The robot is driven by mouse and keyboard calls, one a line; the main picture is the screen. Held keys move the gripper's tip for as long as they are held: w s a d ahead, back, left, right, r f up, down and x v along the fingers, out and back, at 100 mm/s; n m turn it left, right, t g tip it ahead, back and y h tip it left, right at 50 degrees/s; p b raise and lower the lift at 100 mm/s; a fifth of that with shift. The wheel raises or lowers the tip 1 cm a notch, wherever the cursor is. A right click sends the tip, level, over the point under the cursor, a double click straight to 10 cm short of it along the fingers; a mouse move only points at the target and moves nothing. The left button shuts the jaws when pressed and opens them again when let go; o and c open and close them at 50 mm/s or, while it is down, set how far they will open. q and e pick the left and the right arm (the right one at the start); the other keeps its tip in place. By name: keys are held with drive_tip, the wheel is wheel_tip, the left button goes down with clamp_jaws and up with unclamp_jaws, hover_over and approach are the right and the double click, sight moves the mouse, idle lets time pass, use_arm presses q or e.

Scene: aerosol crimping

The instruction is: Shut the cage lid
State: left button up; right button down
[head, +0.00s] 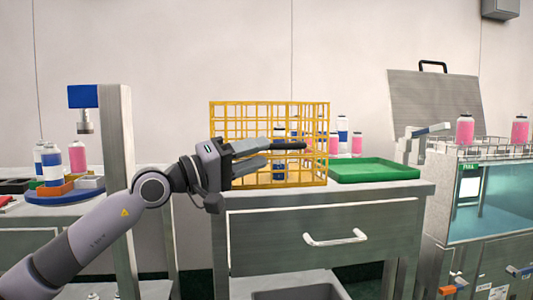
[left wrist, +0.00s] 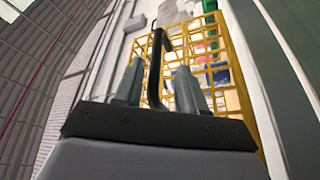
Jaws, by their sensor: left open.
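The yellow wire cage (head: 316,108) stands on a metal cabinet, with cans partly visible through its bars. It also shows in the left wrist view (left wrist: 240,75). My left gripper (head: 285,152) is in front of the cage, pointing right. In the left wrist view its fingers (left wrist: 160,88) are apart, with a black bar handle (left wrist: 155,68) between them. The handle appears joined to the yellow wire frame; I cannot tell whether a finger touches it. Which wire panel is the lid, and how far it is swung, is unclear. My right gripper is not in view.
A green tray (head: 375,171) lies right of the cage. Farther right is a glass-fronted water bath (head: 495,205) with pink cans above it and a raised grey panel (head: 432,100) behind. At left, a post stands by a blue round table (head: 60,195) carrying cans.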

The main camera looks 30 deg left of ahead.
use_arm(q)
drive_tip(key=shift+b+v, duration=0.4)
drive_tip(key=shift+v, duration=1.35)
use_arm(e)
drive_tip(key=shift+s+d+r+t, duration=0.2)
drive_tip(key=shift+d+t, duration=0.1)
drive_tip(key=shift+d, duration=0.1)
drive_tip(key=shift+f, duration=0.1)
